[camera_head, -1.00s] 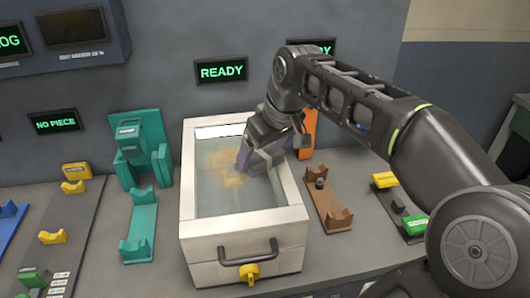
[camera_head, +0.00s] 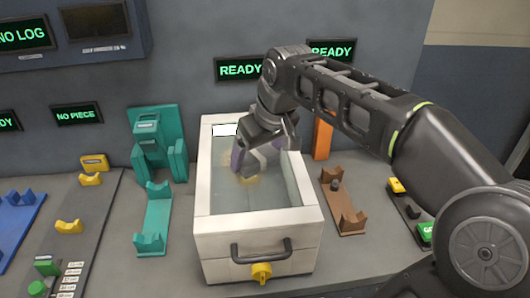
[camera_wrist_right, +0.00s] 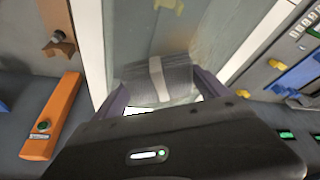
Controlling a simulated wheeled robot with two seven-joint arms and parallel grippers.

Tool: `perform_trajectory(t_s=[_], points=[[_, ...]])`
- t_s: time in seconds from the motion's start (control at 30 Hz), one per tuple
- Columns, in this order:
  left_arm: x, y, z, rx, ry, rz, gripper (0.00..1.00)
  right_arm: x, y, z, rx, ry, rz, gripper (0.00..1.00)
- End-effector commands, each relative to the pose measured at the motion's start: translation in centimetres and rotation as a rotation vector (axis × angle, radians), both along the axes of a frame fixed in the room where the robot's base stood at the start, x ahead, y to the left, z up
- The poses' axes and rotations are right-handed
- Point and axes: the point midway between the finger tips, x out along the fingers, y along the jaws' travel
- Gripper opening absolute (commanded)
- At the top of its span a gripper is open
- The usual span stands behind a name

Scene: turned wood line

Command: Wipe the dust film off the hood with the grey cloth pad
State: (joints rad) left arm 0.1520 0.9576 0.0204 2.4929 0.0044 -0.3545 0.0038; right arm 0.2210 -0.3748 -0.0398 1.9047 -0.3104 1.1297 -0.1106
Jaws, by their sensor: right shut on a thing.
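The hood (camera_head: 212,195) is a white-framed box with a clear, glass-like top, a dark handle and a yellow knob on its front. A small yellowish dust patch (camera_head: 252,181) shows on the glass just below my right gripper. My right gripper (camera_head: 243,158) is over the far middle part of the glass, its purple fingers pointing down. In the right wrist view the grey cloth pad (camera_wrist_right: 183,82), with a pale band across it, sits between the purple fingers, which are shut on it. In the head view the pad is mostly hidden by the gripper. My left gripper is not in view.
A teal stand (camera_head: 158,150) and teal cradle (camera_head: 153,222) stand left of the hood. A brown cradle (camera_head: 343,205) and an orange post (camera_head: 323,138) stand to its right. Yellow and blue holders are further left. A wall with lit signs (camera_head: 240,69) rises behind.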

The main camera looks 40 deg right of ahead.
Motion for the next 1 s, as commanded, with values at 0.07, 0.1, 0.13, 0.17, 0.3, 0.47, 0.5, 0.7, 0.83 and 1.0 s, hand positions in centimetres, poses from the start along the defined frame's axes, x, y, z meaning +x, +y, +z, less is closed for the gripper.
perform_trajectory(t_s=[0.07, 0.1, 0.13, 0.17, 0.3, 0.47, 0.5, 0.7, 0.83, 1.0], points=[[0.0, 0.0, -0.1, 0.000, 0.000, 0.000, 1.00, 0.4, 0.5, -0.1, 0.000, 0.001, 0.002, 0.39], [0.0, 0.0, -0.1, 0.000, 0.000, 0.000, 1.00, 0.5, 0.7, -0.1, 0.001, 0.001, 0.001, 0.39], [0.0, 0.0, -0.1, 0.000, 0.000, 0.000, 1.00, 0.6, 0.8, -0.1, 0.001, 0.001, 0.000, 0.39], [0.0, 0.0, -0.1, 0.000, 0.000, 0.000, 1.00, 0.6, 0.8, -0.1, 0.001, 0.001, 0.001, 0.39], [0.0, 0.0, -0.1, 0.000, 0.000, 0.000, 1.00, 0.7, 0.9, -0.2, 0.001, 0.001, 0.000, 0.39], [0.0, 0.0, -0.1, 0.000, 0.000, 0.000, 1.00, 0.6, 1.0, -0.2, 0.001, 0.002, 0.001, 0.39], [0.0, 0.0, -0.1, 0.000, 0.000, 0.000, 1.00, 0.7, 1.0, -0.2, 0.002, 0.003, 0.002, 0.39], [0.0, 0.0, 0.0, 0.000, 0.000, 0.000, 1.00, 1.4, 2.0, -0.2, 0.002, 0.004, 0.004, 0.39], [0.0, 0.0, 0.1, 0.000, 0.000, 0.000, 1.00, 2.1, 2.9, -0.1, 0.002, 0.004, 0.004, 0.39], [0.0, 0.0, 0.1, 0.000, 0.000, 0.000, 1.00, 2.5, 3.4, 0.0, 0.002, 0.003, 0.001, 0.39]])
